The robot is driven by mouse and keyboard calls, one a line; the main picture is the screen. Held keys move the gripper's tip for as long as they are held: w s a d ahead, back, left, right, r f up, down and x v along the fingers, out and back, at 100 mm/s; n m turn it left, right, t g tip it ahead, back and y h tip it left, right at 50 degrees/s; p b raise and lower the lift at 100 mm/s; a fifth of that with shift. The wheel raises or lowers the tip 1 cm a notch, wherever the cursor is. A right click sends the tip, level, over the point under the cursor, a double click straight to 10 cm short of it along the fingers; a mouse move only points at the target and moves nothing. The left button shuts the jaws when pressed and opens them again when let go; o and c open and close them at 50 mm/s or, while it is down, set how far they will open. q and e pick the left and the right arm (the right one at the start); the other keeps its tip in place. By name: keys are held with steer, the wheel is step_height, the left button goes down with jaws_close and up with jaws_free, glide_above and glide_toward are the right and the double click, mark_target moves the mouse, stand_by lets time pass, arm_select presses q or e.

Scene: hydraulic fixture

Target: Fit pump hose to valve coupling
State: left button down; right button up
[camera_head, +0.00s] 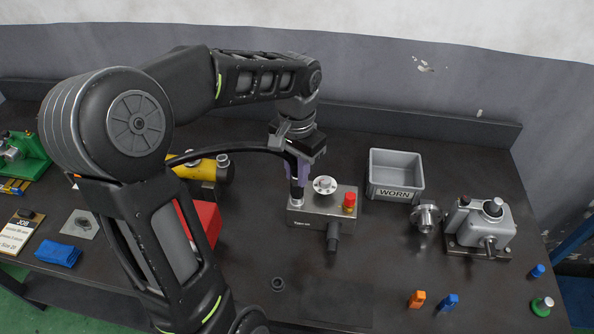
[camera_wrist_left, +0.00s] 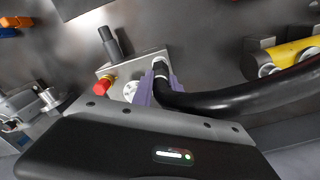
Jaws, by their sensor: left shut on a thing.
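The black pump hose (camera_head: 236,151) arcs from the left to my left gripper (camera_head: 297,176). Its purple fingers are shut on the hose end, which points down at the left part of the grey valve block (camera_head: 311,219). The wrist view also shows the hose (camera_wrist_left: 225,104), bending between the fingers beside the block (camera_wrist_left: 128,71). The hose end appears to meet the block's top, but the fingers hide the coupling, so I cannot tell whether it is seated. The block carries a round metal flange (camera_head: 324,185), a red knob (camera_head: 349,202) and a black handle (camera_head: 333,238). My right gripper is not in view.
A yellow cylinder (camera_head: 206,169) and a red box (camera_head: 203,222) lie left of the block. A grey WORN bin (camera_head: 396,192), a metal flanged part (camera_head: 425,217) and a grey pump-like unit (camera_head: 482,225) stand right. Orange (camera_head: 416,299) and blue (camera_head: 448,302) pieces lie in front.

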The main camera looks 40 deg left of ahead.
arm_select(q)
steer(key=shift+f, duration=0.15)
stand_by(0.5)
steer(key=c, duration=1.2)
jaws_free()
step_height(320, 180, up, 4)
steer(key=p, duration=0.2)
steer(key=shift+f+p, duration=0.15)
steer(key=shift+p, duration=0.2)
step_height(320, 180, up, 3)
steer(key=shift+r, duration=0.6)
